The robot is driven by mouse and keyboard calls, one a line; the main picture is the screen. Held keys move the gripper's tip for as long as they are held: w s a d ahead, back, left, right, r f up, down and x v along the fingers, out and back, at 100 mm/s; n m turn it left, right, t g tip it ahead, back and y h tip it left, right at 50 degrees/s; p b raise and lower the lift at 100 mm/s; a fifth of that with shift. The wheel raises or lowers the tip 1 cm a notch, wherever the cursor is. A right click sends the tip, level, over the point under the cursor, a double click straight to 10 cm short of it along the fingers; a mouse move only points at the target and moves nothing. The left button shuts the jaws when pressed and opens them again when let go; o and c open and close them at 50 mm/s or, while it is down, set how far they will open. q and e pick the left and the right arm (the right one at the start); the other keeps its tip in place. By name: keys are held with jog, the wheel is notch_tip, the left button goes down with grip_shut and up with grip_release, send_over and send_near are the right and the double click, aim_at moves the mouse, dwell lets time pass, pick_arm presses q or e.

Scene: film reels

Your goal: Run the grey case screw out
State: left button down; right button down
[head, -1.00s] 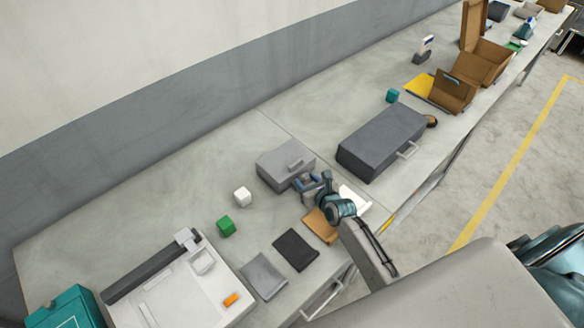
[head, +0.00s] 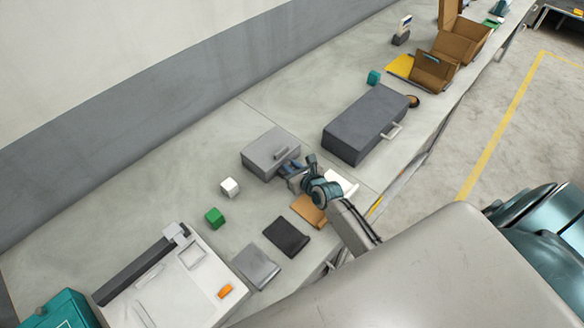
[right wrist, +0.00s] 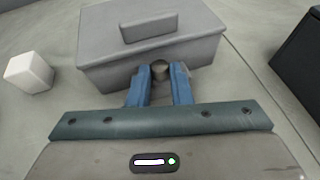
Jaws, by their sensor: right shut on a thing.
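The grey case (head: 268,150) with a raised handle on its lid stands on the bench, and it also fills the top of the right wrist view (right wrist: 190,50). My right gripper (head: 288,169) is at the case's front side. In the right wrist view its blue fingers (right wrist: 160,76) are shut on a small dark round screw head (right wrist: 160,69) at the case's front face. The screw's shaft and how deep it sits are hidden. My left gripper is not in view.
A white cube (head: 230,187) and a green cube (head: 214,218) stand left of the case. A larger dark grey case (head: 365,125) stands to the right. Brown (head: 308,211), black (head: 286,237) and grey (head: 256,266) flat pieces lie near the front edge.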

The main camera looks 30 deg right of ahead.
jog(key=shift+d+f+n+y+b, duration=0.15)
jog(key=shift+n+y+b, duration=0.15)
jog(key=shift+b, duration=0.3)
jog(key=n+y+b, duration=0.1)
jog(key=b, duration=0.1)
jog(key=n+g+y+b, duration=0.1)
jog(key=y+b, duration=0.1)
jog(key=b, duration=0.1)
jog(key=d+n+y+b, duration=0.1)
jog(key=n+b, duration=0.1)
jog(key=shift+w+f+y+b, duration=0.1)
jog(key=shift+w+y+b, duration=0.15)
jog(key=shift+y+b, duration=0.1)
jog(key=shift+w+d+r+n+g+y+b, duration=0.1)
jog(key=shift+n+g+y+b, duration=0.55)
jog(key=shift+n+y, duration=0.1)
jog(key=shift+w+d+r+n+g+y+b, duration=0.1)
jog(key=shift+n+g+y+b, duration=0.45)
jog(key=shift+n+y+b, duration=0.15)
jog(key=c, duration=1.3)
grip_release()
jog(key=shift+a+r, duration=0.1)
